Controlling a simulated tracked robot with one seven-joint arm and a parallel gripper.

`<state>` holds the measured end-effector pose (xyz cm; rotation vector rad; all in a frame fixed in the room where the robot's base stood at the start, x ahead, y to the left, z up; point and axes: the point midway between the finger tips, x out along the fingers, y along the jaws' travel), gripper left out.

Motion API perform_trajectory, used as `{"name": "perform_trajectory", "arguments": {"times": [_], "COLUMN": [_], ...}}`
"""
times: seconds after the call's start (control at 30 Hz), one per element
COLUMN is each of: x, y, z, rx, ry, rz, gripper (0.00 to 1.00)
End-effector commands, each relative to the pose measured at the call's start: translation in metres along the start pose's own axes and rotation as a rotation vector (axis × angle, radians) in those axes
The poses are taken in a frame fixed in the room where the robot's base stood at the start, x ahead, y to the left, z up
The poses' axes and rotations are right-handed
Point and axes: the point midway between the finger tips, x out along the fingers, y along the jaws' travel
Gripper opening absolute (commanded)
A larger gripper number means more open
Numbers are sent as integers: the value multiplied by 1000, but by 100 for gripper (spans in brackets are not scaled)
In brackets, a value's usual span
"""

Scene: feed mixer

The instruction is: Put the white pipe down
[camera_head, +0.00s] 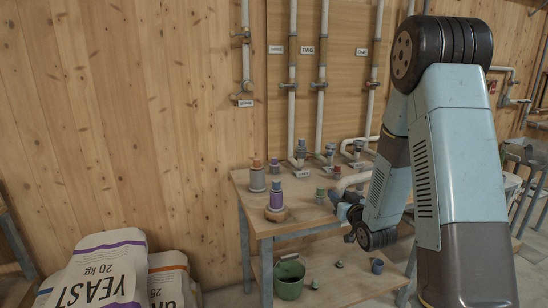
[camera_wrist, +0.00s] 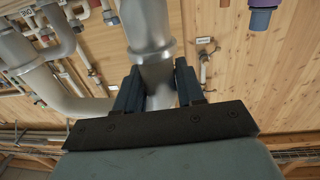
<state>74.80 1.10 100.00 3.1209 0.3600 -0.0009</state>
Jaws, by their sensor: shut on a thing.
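My gripper (camera_wrist: 158,80) is shut on a pale pipe (camera_wrist: 150,35). In the wrist view the two dark fingers sit on either side of its narrower part, and a wider collar lies beyond the fingertips. In the head view my gripper (camera_head: 347,210) is at the right part of the wooden table (camera_head: 262,222), partly hidden by my arm. A pale curved pipe piece (camera_head: 353,182) shows beside it, seemingly the held one. I cannot tell whether the pipe touches the table.
White wall pipes (camera_head: 321,60) rise behind. Yeast sacks (camera_head: 105,270) lie at left.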

Motion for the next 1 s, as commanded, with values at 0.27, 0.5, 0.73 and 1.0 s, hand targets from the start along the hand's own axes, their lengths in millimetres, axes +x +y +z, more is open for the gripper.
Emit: {"name": "perform_trajectory", "arguments": {"times": [0.27,0.5,0.73,1.0], "x": [18,26,27,25], "y": [9,15,19,21], "z": [58,108,151,176], "rx": [1,0,0,0], "ry": [-4,-4,-2,-1], "rz": [72,138,194,228], "gripper": [0,0,0,0]}}
